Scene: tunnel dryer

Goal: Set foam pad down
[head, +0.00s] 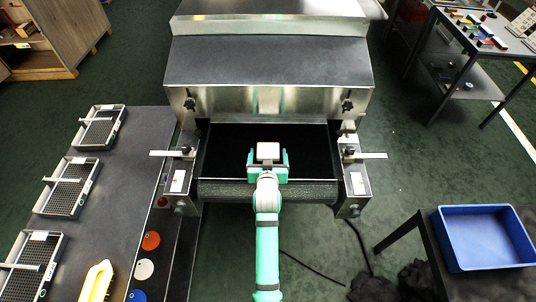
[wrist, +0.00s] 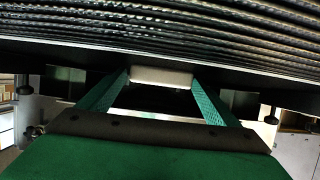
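A small pale block, which I take as the foam pad (head: 267,151), sits between the fingertips of my gripper (head: 267,157) in the head view. My gripper is at the mouth of the dryer, over the dark belt (head: 225,165). In the wrist view the pale pad (wrist: 161,77) spans the gap between my two green fingers, which touch its ends. I cannot tell whether the pad's underside touches the belt.
The metal dryer hood (head: 268,60) stands beyond my gripper. Side brackets with knobs flank the belt. A blue bin (head: 485,238) stands at right.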

